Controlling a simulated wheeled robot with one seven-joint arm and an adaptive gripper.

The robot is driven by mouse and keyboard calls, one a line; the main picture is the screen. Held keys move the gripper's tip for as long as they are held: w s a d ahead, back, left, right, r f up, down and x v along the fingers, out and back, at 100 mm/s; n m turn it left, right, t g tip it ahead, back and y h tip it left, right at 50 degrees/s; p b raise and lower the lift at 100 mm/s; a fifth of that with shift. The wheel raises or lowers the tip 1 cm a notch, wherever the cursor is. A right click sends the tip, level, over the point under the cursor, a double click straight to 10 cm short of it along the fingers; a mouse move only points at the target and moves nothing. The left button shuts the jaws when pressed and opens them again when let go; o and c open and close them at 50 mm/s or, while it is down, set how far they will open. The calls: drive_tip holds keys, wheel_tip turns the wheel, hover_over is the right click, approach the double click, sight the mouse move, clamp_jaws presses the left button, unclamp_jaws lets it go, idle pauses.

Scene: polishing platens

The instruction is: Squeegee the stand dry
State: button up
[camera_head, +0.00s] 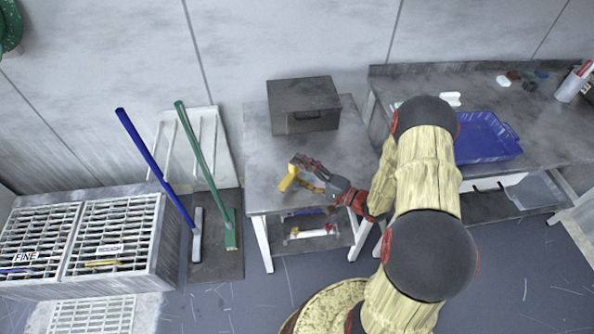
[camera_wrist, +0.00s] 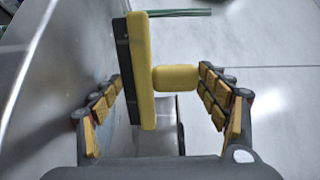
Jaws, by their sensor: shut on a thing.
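The stand (camera_head: 267,165) is a grey metal table with white legs and a lower shelf. Its top has dull, smeared patches; I cannot tell which are wet. My gripper (camera_head: 306,175) is low over the stand's front part, shut on a yellow squeegee (camera_head: 288,178). In the wrist view, the squeegee (camera_wrist: 142,72) has a long yellow bar with a black strip on its left side and a short yellow handle. It sits between my two fingers (camera_wrist: 163,95), the handle's end against the right finger. Whether the strip touches the stand is unclear.
A dark grey box (camera_head: 305,105) stands at the back of the stand. A bench with a blue tray (camera_head: 485,138) is at the right. Blue (camera_head: 155,165) and green (camera_head: 205,170) long-handled tools and slatted racks (camera_head: 85,240) are at the left.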

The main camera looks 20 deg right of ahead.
drive_tip(key=b, duration=0.2)
hover_over(318, 182)
drive_tip(key=shift+w+f, duration=0.1)
drive_tip(key=shift+f, duration=0.25)
drive_tip(key=shift+s+d, duration=0.25)
drive_tip(key=shift+d, duration=0.5)
drive_tip(key=shift+s+d, duration=0.2)
drive_tip(key=shift+d, duration=0.55)
drive_tip(key=shift+s+a+r, duration=0.1)
drive_tip(key=shift+s+r, duration=0.05)
drive_tip(key=shift+s, duration=0.5)
drive_tip(key=shift+w+a+r, duration=0.1)
drive_tip(key=shift+w+a, duration=0.15)
drive_tip(key=shift+a, duration=0.65)
drive_tip(key=shift+w+a+r, duration=0.1)
drive_tip(key=shift+w+a, duration=0.15)
drive_tip(key=shift+a, duration=0.65)
drive_tip(key=shift+w+a+f, duration=0.1)
drive_tip(key=shift+w+a, duration=0.2)
drive_tip(key=shift+a, duration=0.8)
drive_tip(key=shift+w+a+f, duration=0.1)
drive_tip(key=shift+w+a, duration=0.2)
drive_tip(key=shift+a, duration=0.8)
drive_tip(key=shift+w+a+f, duration=0.1)
drive_tip(key=shift+w+a, duration=0.2)
drive_tip(key=shift+a, duration=0.8)
drive_tip(key=shift+r, duration=0.1)
wheel_tip(318, 182, up, 6)
drive_tip(key=p, duration=0.3)
drive_tip(key=shift+p, duration=0.4)
